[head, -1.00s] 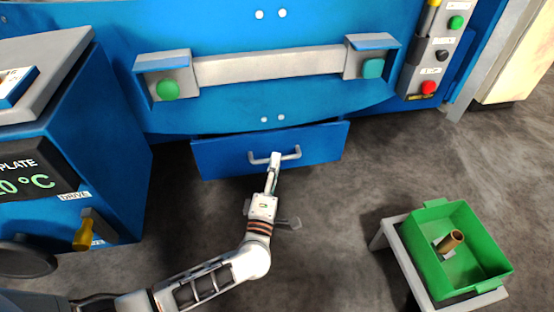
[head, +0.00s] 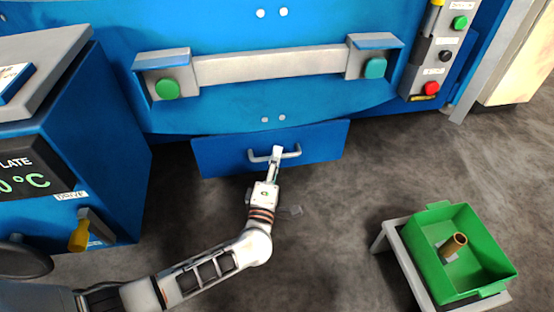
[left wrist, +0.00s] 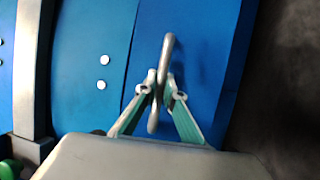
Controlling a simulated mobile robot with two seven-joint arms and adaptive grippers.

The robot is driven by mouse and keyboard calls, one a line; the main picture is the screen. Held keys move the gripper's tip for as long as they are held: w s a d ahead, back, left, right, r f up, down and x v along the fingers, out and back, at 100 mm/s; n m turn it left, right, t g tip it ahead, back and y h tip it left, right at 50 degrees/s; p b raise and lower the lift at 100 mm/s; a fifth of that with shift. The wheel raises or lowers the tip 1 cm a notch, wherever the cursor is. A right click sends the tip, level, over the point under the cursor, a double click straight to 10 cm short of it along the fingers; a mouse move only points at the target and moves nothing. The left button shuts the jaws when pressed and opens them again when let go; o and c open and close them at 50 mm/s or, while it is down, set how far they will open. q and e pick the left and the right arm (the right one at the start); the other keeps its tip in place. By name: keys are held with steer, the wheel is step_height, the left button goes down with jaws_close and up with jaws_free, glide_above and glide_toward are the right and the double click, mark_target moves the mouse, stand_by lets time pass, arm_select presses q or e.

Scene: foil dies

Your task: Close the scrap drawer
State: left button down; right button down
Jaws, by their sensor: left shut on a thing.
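The scrap drawer (head: 222,156) is a blue panel low on the front of the big blue machine, with a grey bar handle (head: 292,153). In the head view no dark gap shows above the drawer's top edge. My left gripper (head: 276,155) is shut on the handle. The left wrist view shows its two fingers (left wrist: 161,90) around the handle bar (left wrist: 168,48), with the blue drawer front (left wrist: 205,50) behind. My right gripper is in neither view.
A green bin (head: 433,216) with a brown tube (head: 453,244) in it stands on a grey stand (head: 400,262) at the right. A blue cabinet (head: 110,150) with a yellow-handled lever (head: 80,236) stands at the left.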

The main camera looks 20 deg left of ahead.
arm_select(q)
steer(key=shift+w+a+r, duration=0.1)
steer(key=shift+w+a, duration=0.8)
steer(key=shift+w, duration=0.3)
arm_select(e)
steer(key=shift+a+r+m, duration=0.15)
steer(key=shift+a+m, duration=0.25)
arm_select(q)
steer(key=c, duration=2.1)
jaws_free()
steer(key=shift+w, duration=0.1)
steer(key=shift+c, duration=0.2)
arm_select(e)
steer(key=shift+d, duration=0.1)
arm_select(q)
steer(key=v, duration=1.2)
steer(key=shift+d, duration=0.1)
